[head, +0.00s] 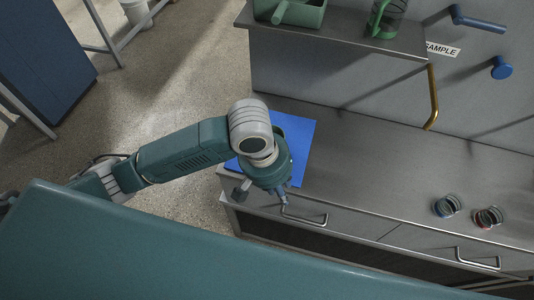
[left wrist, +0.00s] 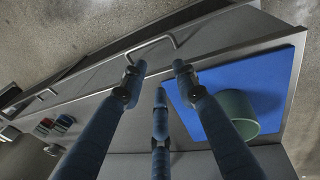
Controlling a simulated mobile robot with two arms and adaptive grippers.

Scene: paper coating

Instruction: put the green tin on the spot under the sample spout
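The green tin (left wrist: 243,107) shows in the left wrist view as a round green cylinder on the blue mat (left wrist: 278,68), partly covered by one of my fingers. In the head view my left arm hides it, and the blue mat (head: 301,142) shows behind the wrist. My left gripper (left wrist: 158,80) is open and empty, its three fingers spread; in the head view the gripper (head: 262,195) is near the counter's front edge. The brass spout (head: 433,98) bends down from the wall beside the SAMPLE label (head: 442,49). The counter under it is bare. My right gripper is not in view.
Two small tins, one blue-banded (head: 446,206) and one red-banded (head: 488,217), stand at the right of the counter (head: 390,165). A shelf (head: 340,38) above holds a green box (head: 300,12) and a green jug (head: 386,18). Drawer handles (head: 303,216) stick out in front.

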